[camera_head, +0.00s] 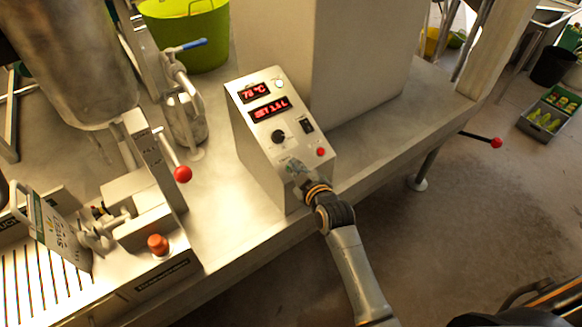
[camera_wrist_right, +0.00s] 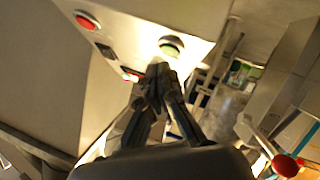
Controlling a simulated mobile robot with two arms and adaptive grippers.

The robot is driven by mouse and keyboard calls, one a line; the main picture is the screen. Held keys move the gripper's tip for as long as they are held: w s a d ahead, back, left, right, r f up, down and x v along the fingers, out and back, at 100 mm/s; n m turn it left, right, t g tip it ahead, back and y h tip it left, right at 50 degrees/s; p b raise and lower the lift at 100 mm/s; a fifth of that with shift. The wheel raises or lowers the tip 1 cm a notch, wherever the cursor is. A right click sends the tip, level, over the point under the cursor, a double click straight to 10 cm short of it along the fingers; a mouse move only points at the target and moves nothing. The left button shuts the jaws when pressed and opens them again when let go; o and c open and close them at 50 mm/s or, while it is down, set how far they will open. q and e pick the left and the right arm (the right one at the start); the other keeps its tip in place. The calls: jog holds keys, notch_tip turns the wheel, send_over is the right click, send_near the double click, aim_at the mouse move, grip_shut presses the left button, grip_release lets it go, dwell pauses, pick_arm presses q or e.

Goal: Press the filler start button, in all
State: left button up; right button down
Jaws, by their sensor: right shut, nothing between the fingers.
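The metal control box (camera_head: 262,150) stands on the steel bench with its sloped panel facing up. The panel has two red digital displays (camera_head: 268,107), a black knob (camera_head: 278,136), a black rocker switch (camera_head: 307,125) and a red button (camera_head: 320,152). A green button (camera_wrist_right: 172,46) shows clearly in the right wrist view, just beyond my fingertips. My right gripper (camera_head: 300,180) is shut and empty at the panel's lower left; in the right wrist view its fingertips (camera_wrist_right: 157,80) are close below the green button. I cannot tell whether they touch the panel. My left gripper is not in view.
Left of the box are a red-knobbed lever (camera_head: 182,174), an orange-red button (camera_head: 158,243) and a pouch (camera_head: 62,235) on the machine. A green tub (camera_head: 185,35) stands behind. A large metal housing (camera_head: 350,55) is behind the box. The bench's front edge runs below my right gripper.

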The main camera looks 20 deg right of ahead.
dwell(0.5)
jog(key=shift+w+f, duration=0.2)
jog(key=shift+f, duration=0.2)
jog(key=shift+w+a+f+b, duration=0.15)
jog(key=shift+w+f+b, duration=0.05)
jog(key=shift+f+b, duration=0.15)
dwell(0.6)
dwell(0.3)
jog(key=shift+s+r+p, duration=0.4)
jog(key=shift+r+p, duration=0.3)
jog(key=shift+p, duration=0.35)
jog(key=r+p, duration=0.1)
jog(key=s+r+p, duration=0.1)
jog(key=r+p, duration=0.1)
jog(key=s+d+r+p, duration=0.1)
jog(key=p, duration=0.1)
jog(key=shift+s+r, duration=0.1)
jog(key=shift+r, duration=0.15)
